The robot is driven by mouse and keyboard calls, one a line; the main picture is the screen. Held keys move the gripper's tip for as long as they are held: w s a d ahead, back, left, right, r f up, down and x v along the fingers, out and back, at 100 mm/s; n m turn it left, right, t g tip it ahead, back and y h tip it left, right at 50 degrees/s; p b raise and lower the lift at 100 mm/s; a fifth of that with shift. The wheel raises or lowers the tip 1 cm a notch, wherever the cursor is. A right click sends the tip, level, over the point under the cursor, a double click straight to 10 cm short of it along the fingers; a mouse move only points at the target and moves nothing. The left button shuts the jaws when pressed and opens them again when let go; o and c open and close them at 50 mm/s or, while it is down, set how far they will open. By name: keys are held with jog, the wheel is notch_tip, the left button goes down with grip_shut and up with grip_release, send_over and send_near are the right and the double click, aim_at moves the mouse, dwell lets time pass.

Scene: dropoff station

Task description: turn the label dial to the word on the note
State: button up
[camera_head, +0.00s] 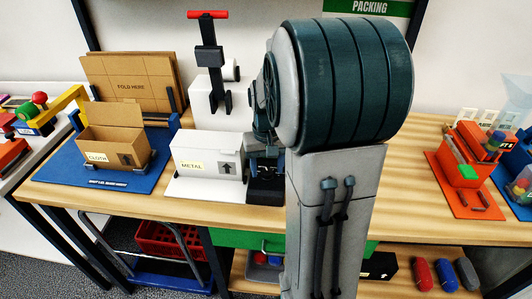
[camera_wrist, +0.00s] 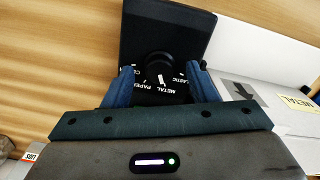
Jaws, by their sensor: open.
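The label dial is a black unit; its upright panel (camera_wrist: 168,30) and round knob (camera_wrist: 158,62) show in the wrist view. White words around the knob read METAL, PAPER and part of "CL" and "ASTIC". A small white mark stands near METAL; I cannot tell exactly which word it lines up with. My gripper (camera_wrist: 161,76) is open, its blue fingers on either side of the dial. Contact is unclear. In the head view the black dial base (camera_head: 265,192) shows under my gripper (camera_head: 264,160), partly hidden by my arm. No separate note is clearly identifiable.
A white box (camera_head: 208,150) labelled METAL stands left of the dial. A cardboard box (camera_head: 113,141) labelled CLOTH sits on a blue mat (camera_head: 60,172). A white press with a red handle (camera_head: 207,14) stands behind. An orange station (camera_head: 462,172) is at right.

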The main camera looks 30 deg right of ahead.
aim_at(267, 171)
notch_tip(267, 171, up, 14)
jog(key=shift+f+p, duration=0.25)
jog(key=shift+p, duration=0.1)
dwell(0.5)
